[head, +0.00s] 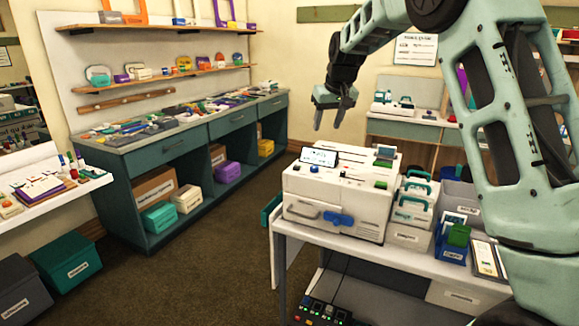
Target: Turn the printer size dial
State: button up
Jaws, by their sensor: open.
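A white printer (318,216) stands on a white table in the middle of the picture. It has a tilted screen (319,157) on top, a small green control (380,184) near the top right edge and a blue part (338,219) low on its front. A small dark knob-like part (313,169) sits below the screen. I cannot tell which of these is the size dial. My gripper (332,116) hangs above the printer's screen in the picture, fingers pointing down, open and empty. It touches nothing that I can see.
White caddies with teal handles (411,207) and a blue holder with a green card (454,243) stand right of the printer. A long teal counter (176,158) covered with small items runs along the left. The dark floor (215,263) between them is clear.

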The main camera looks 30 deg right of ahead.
aim_at(315, 167)
jog(key=p+x, duration=0.4)
jog(key=x, duration=1.3)
jog(key=shift+a+f, duration=0.1)
jog(key=shift+c, duration=0.3)
jog(key=c, duration=0.9)
